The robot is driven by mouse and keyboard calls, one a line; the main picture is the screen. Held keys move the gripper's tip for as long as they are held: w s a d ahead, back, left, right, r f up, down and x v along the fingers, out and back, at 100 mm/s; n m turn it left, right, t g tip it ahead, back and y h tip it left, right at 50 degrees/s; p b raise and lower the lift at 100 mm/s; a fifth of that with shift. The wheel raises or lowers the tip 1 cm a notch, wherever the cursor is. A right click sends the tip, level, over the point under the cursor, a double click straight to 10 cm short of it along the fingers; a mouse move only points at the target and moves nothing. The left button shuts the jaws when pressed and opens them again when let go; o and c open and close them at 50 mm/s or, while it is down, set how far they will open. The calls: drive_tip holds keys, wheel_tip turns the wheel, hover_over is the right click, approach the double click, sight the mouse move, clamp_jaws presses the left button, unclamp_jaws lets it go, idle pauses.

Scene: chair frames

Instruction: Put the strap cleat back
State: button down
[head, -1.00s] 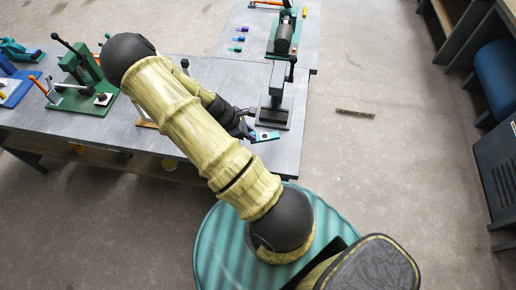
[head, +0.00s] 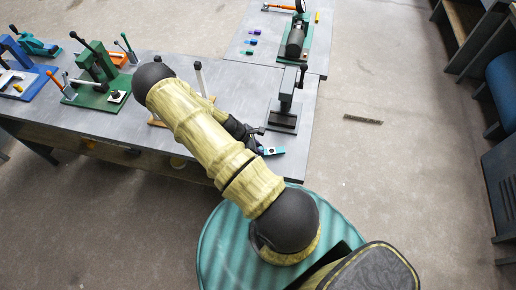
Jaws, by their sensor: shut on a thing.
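My gripper (head: 260,143) is at the front right part of the grey table, partly hidden behind my arm. It is shut on a small light-blue piece (head: 273,151), which appears to be the strap cleat. The piece sticks out to the right of the fingers, near the table's front edge. The fingertips are too small to show the grip in detail, and I cannot tell whether the piece touches the table.
A green fixture with levers (head: 97,90) and a blue fixture (head: 22,80) stand at the left of the grey table (head: 150,140). A wooden base with a white post (head: 199,78) is partly behind my arm. A second table behind holds a green-based machine (head: 294,42) and small coloured pieces (head: 251,42).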

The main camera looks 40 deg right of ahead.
drive_tip(key=shift+f, duration=0.7)
drive_tip(key=shift+f, duration=0.15)
drive_tip(key=c, duration=1.3)
unclamp_jaws()
drive_tip(key=shift+r, duration=0.25)
drive_tip(key=shift+w+a+r, duration=0.25)
drive_tip(key=shift+w+r, duration=0.05)
drive_tip(key=shift+r, duration=0.05)
drive_tip(key=b+v, duration=0.4)
drive_tip(key=v, duration=0.6)
drive_tip(key=shift+a+r, duration=0.15)
drive_tip(key=shift+r, duration=0.3)
